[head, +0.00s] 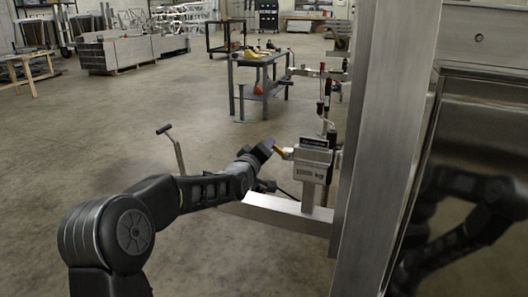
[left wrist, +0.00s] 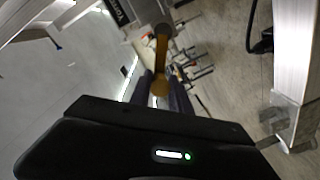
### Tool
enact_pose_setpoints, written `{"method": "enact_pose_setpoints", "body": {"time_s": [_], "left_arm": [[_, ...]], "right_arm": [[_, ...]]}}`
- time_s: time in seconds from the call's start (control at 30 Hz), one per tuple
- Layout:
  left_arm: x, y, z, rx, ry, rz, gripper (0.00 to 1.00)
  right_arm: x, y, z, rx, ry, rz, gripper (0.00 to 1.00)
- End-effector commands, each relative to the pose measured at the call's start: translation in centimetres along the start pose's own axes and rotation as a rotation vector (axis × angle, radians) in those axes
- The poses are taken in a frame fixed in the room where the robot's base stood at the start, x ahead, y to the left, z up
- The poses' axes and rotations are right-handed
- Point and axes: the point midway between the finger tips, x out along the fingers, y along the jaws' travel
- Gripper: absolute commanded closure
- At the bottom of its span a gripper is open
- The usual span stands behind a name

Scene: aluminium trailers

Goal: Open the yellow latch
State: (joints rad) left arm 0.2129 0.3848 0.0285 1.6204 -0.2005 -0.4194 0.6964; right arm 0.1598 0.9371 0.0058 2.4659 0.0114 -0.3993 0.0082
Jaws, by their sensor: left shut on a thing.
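The yellow latch (head: 282,152) is a small yellow-orange lever on the left side of a metal box (head: 312,162) on the trailer frame. In the left wrist view the latch (left wrist: 160,60) runs down from a grey mount to a rounded end between my finger pads. My left gripper (head: 268,149) reaches it from the left and is shut on it near its free end. The fingers (left wrist: 160,86) partly hide that end. My right gripper does not show in either view.
A bright metal beam (head: 280,210) runs below the box. A tall metal post (head: 388,130) and a shiny panel (head: 480,130) with a dark arm reflection stand at right. A dark workbench (head: 262,85) stands farther back.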

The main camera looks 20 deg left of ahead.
Motion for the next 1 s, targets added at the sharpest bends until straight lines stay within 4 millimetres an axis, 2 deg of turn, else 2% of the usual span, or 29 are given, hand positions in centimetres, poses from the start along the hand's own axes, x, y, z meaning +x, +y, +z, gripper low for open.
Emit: {"method": "enact_pose_setpoints", "body": {"time_s": [0.03,0.2,0.7,0.73,0.93,1.0], "left_arm": [[0.02,-0.44,0.48,-0.023,-0.005,-0.002,1.0],[0.03,-0.46,0.72,-0.077,-0.009,-0.002,1.0],[0.03,-0.42,0.79,-0.098,-0.012,-0.003,1.0],[0.03,-0.42,0.79,-0.098,-0.012,-0.003,0.75],[0.03,-0.37,0.69,-0.098,-0.009,-0.001,0.58],[0.02,-0.35,0.66,-0.098,-0.009,-0.001,0.56]], "right_arm": [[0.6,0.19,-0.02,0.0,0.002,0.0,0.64],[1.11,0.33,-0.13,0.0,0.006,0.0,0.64],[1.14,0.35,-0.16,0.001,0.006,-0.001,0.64],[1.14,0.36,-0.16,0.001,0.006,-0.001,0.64],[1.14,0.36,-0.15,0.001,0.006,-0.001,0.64],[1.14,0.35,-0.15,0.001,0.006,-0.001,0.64]]}}
